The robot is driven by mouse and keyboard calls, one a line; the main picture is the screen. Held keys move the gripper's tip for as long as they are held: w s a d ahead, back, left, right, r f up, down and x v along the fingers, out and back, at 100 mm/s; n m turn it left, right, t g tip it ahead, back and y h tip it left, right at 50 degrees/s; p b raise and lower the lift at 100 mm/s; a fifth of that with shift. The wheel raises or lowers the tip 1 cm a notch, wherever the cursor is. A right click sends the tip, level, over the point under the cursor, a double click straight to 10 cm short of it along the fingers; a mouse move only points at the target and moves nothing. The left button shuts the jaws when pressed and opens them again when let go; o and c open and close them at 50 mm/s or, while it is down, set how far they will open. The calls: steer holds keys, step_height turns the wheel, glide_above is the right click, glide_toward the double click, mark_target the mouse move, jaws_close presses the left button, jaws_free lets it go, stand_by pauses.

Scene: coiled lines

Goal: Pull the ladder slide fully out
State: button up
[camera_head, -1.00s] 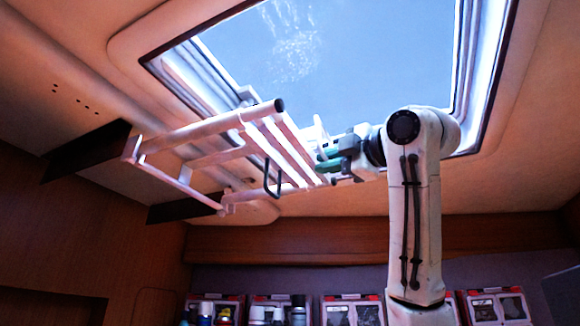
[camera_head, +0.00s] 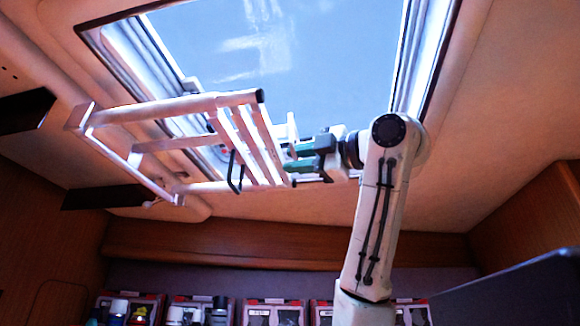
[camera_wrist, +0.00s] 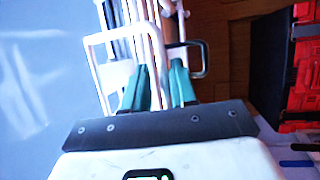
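The ladder slide (camera_head: 170,108) is a white frame of rails and slats below the roof hatch, stretching to the left in the head view. A black loop (camera_head: 236,172) hangs at its near end; it also shows in the wrist view (camera_wrist: 204,58), right of the fingers. A white loop (camera_wrist: 90,62) stands left of the fingers. My gripper (camera_head: 296,158) is at the slide's right end. Its two green fingers, close together in the wrist view (camera_wrist: 161,75), appear shut on a white part of the slide. The exact contact is hidden.
The hatch opening (camera_head: 290,60) with its pale frame lies above. Red-and-white boxes (camera_head: 273,312) and several bottles (camera_head: 195,316) stand along the bottom. A dark panel (camera_head: 520,290) is at lower right. The space right of my arm under the ceiling is mostly clear.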

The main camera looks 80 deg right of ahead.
steer(key=shift+o, duration=0.7)
steer(key=shift+w+d, duration=0.1)
steer(key=shift+f, duration=0.1)
steer(key=b+v, duration=0.3)
steer(key=v, duration=0.7)
steer(key=shift+s+a+b, duration=0.25)
steer(key=shift+s+b, duration=0.05)
